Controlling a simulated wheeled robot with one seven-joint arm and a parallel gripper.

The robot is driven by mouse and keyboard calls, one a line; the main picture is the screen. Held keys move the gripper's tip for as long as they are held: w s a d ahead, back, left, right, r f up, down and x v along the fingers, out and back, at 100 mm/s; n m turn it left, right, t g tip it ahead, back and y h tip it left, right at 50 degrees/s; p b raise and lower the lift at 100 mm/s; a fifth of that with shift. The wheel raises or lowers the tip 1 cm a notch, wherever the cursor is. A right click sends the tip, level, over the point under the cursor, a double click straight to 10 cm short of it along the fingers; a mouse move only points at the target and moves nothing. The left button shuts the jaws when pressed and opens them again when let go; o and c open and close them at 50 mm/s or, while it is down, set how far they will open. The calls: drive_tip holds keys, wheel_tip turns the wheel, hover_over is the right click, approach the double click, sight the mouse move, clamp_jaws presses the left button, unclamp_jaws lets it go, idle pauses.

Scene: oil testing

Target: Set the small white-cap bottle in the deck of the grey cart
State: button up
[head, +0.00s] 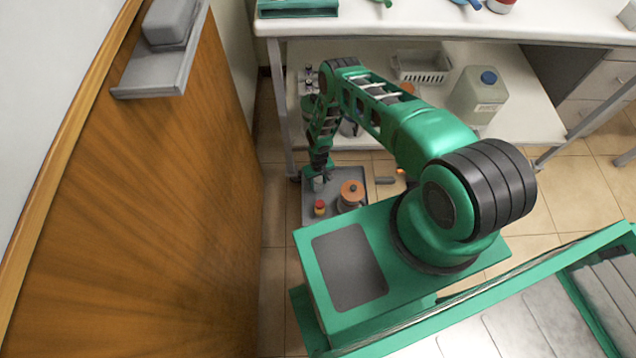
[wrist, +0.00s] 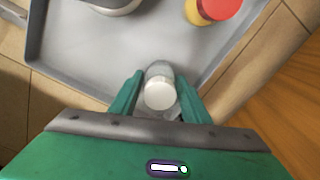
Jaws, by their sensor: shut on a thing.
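The small white-cap bottle (wrist: 160,92) is between the two green fingers of my gripper (wrist: 159,98) in the wrist view, its white cap facing the camera. My gripper is shut on it. In the head view my gripper (head: 320,178) points down over the far left part of the grey cart's deck (head: 308,212). In the wrist view the deck (wrist: 90,62) with its raised rim lies under the bottle, which is near a rim corner. I cannot tell whether the bottle's base touches the deck.
A red-cap yellow bottle (head: 320,208) and an orange-lidded pot (head: 352,193) stand on the deck. The red-cap bottle (wrist: 211,10) is right of my gripper in the wrist view. A wooden panel (head: 150,200) is on the left. A white bench with a lower shelf (head: 430,125) stands behind.

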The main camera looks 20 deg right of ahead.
drive_tip(key=o, duration=1.2)
